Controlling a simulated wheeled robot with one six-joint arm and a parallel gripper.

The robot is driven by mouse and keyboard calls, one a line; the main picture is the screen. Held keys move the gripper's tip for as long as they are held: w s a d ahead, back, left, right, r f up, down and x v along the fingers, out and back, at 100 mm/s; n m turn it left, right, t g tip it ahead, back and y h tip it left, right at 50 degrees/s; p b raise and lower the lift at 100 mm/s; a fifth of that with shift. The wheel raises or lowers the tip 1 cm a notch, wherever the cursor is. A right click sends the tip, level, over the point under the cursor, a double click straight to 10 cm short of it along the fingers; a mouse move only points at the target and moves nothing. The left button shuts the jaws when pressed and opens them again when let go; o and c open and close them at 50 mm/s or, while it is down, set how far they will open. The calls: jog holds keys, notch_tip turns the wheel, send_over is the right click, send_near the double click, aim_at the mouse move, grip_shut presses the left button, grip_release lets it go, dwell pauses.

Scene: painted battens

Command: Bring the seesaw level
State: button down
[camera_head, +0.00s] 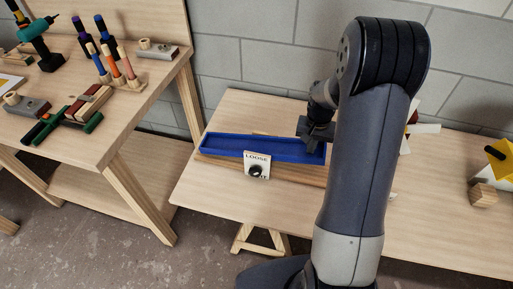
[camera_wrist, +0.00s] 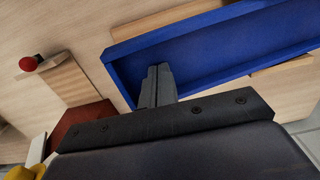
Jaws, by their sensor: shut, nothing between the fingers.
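The seesaw's blue tray-shaped beam (camera_head: 225,143) lies across a wooden base (camera_head: 310,176) on the table. The base shows more below its right end than its left, so the right end looks slightly higher. A white plate (camera_head: 250,158) reading "LOOSE", its lower word partly covered by a black knob (camera_head: 256,171), stands at the front middle. My gripper (camera_head: 318,137) is at the beam's right end, shut and empty. In the wrist view its closed fingers (camera_wrist: 158,72) overlap the blue beam (camera_wrist: 215,50); whether they touch it I cannot tell.
My arm hides part of the table right of the seesaw. A yellow and black object (camera_head: 500,158) and a wooden block (camera_head: 483,195) stand at far right. The wrist view shows a red ball (camera_wrist: 28,63) on a wooden piece. A tool-covered workbench (camera_head: 135,100) stands left, across a gap.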

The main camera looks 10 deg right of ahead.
jog(key=shift+f+b, duration=1.05)
jog(key=shift+f, duration=0.45)
jog(key=shift+r, duration=0.1)
dwell(0.3)
notch_tip(320, 180, up, 12)
jog(key=p, duration=0.8)
jog(key=shift+p, duration=0.3)
dwell(0.6)
dwell(0.4)
